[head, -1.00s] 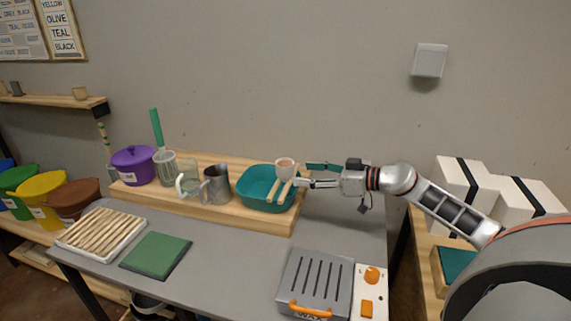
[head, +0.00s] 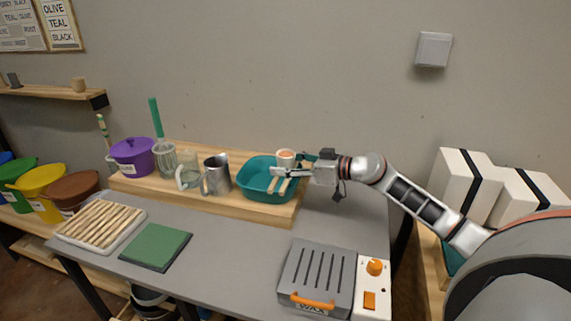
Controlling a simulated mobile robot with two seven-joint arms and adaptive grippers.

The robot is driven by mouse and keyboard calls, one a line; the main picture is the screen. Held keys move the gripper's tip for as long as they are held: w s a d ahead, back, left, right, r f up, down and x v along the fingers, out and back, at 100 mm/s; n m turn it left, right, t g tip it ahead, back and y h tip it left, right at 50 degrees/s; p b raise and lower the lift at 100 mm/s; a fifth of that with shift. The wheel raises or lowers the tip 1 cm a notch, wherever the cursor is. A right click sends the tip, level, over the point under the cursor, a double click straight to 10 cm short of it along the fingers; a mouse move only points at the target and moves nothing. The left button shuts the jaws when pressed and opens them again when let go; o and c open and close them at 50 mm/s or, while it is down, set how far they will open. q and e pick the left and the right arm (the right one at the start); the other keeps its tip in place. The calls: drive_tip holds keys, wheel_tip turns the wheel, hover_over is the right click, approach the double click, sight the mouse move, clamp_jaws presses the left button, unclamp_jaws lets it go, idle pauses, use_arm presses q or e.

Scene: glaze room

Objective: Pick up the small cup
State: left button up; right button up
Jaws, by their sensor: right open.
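A small white cup (head: 286,156) with a pinkish-orange inside stands upright at the right side of the teal basin (head: 256,178) in the head view. Two short wooden sticks (head: 283,187) show just below it at the basin's front. My right gripper (head: 280,172) reaches in from the right, with its light fingers open in front of the cup's lower part. The fingers overlap the cup in the picture; I cannot tell whether they touch it. The cup's base is hidden behind them. My left gripper is not in view.
A metal pitcher (head: 216,175), glass jugs and a purple pot (head: 132,156) stand left of the basin on the wooden riser (head: 220,204). A grey wax heater (head: 318,276) sits at the table's front right. The grey table (head: 235,235) is clear in the middle.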

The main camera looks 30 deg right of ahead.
drive_tip(key=c, duration=1.3)
drive_tip(key=shift+c, duration=0.2)
drive_tip(key=shift+r, duration=0.15)
drive_tip(key=shift+r+p, duration=0.55)
drive_tip(key=shift+r, duration=0.9)
wheel_tip(320, 180, up, 2)
drive_tip(key=shift+r+p, duration=0.2)
drive_tip(key=shift+p, duration=0.2)
wheel_tip(320, 180, up, 9)
drive_tip(key=p, duration=0.2)
wheel_tip(320, 180, up, 5)
hover_over(279, 154)
drive_tip(key=v, duration=0.2)
drive_tip(key=shift+s+d+f+p, duration=0.1)
drive_tip(key=shift+d+f+p, duration=0.05)
drive_tip(key=shift+p, duration=0.3)
